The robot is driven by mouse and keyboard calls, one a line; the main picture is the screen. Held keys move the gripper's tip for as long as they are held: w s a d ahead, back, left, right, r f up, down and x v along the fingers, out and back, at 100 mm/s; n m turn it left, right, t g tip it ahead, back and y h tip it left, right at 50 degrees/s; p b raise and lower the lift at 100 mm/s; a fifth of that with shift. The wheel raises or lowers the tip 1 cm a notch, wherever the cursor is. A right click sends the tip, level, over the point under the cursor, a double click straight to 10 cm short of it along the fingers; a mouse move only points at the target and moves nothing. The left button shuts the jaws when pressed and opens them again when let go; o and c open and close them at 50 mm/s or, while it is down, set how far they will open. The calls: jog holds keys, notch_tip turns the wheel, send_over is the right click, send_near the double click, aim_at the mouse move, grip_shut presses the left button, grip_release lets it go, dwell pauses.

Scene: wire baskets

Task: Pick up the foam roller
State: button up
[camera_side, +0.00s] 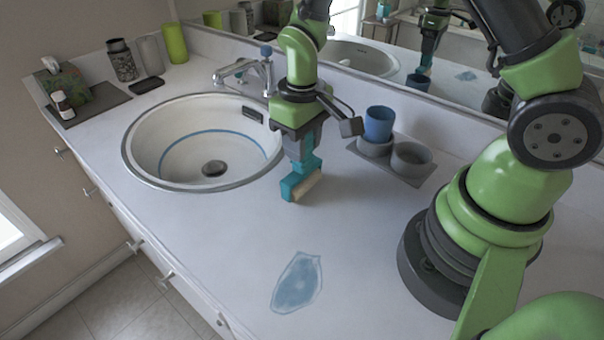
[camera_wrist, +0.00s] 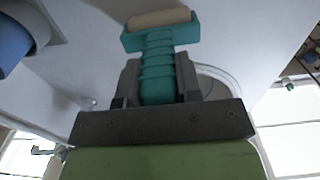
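The foam roller (camera_side: 306,187) has a teal ribbed handle and a beige foam end. In the side view it hangs upright below my gripper (camera_side: 298,148), foam end down, over the counter right of the sink. I cannot tell whether the foam touches the counter. In the wrist view the handle of the foam roller (camera_wrist: 160,38) lies between both fingers of my gripper (camera_wrist: 158,82), which are closed against it. The upper end of the handle is partly hidden by the fingers.
The white counter (camera_side: 215,245) is clear in front, except for a flat blue patch (camera_side: 297,283). The round sink (camera_side: 150,178) lies left. A grey tray (camera_side: 400,172) with cups, one blue (camera_side: 379,122), stands right. The faucet (camera_side: 240,70) and mirror are behind.

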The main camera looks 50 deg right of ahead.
grip_shut()
jog(key=shift+r, duration=0.15)
jog(key=shift+r, duration=0.4)
notch_tip(320, 180, up, 9)
jog(key=shift+o, duration=2.3)
grip_release()
grip_shut()
jog(key=s+a+f, duration=0.3)
jog(key=s+a, duration=0.8)
jog(key=a, duration=0.4)
